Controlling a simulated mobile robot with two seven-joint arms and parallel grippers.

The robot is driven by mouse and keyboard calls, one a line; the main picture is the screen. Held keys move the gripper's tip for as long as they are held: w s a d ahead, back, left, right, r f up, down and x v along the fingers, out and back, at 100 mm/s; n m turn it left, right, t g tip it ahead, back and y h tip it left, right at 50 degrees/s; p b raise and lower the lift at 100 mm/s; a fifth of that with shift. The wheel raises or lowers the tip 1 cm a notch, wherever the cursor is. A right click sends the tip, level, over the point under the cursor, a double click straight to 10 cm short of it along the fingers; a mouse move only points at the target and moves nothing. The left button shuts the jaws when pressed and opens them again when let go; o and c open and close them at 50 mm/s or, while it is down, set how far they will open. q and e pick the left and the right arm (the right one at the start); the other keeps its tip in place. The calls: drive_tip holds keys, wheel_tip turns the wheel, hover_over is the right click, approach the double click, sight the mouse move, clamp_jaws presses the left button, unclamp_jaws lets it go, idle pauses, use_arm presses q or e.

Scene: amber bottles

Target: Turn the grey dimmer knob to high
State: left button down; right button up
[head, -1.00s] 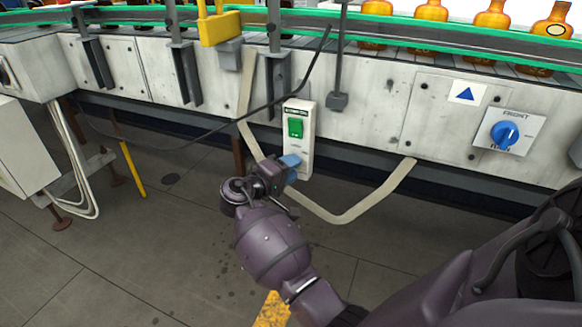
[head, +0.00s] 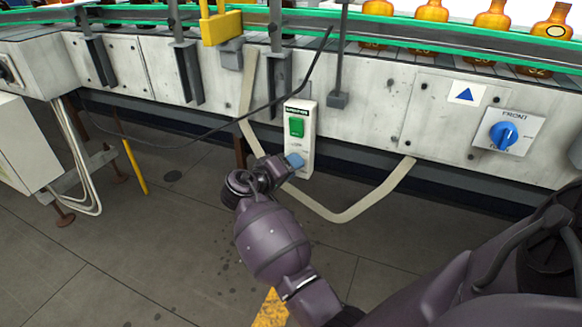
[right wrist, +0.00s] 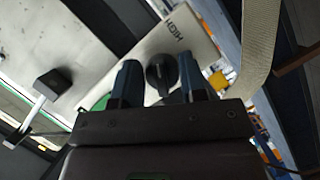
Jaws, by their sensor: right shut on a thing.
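The grey dimmer knob (right wrist: 160,74) shows dark in the right wrist view, between the two blue fingers of my right gripper (right wrist: 158,84). It sits on a pale control box, near printed lettering that reads HIGH upside down. In the head view the white control box (head: 305,143) hangs on the front of the conveyor, with a green switch (head: 296,127) on its upper half. My right gripper (head: 294,161) is at the lower half of the box, shut on the knob, and hides it there. I cannot read the knob's setting. My left gripper is not in view.
A blue rotary switch (head: 504,135) marked FRONT is on the panel to the right. A beige strap (head: 382,191) loops below the box, and a black cable (head: 215,131) crosses to its left. Amber bottles (head: 431,11) stand on the conveyor. The floor in front is open.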

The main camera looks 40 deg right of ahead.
drive_tip(key=o, duration=0.9)
drive_tip(key=a+r+p, duration=0.1)
drive_tip(key=a+r, duration=0.1)
drive_tip(key=a, duration=0.8)
drive_tip(key=shift+s+a+p, duration=0.25)
drive_tip(key=shift+a+p, duration=0.05)
drive_tip(key=shift+p, duration=0.1)
drive_tip(key=shift+r, duration=0.1)
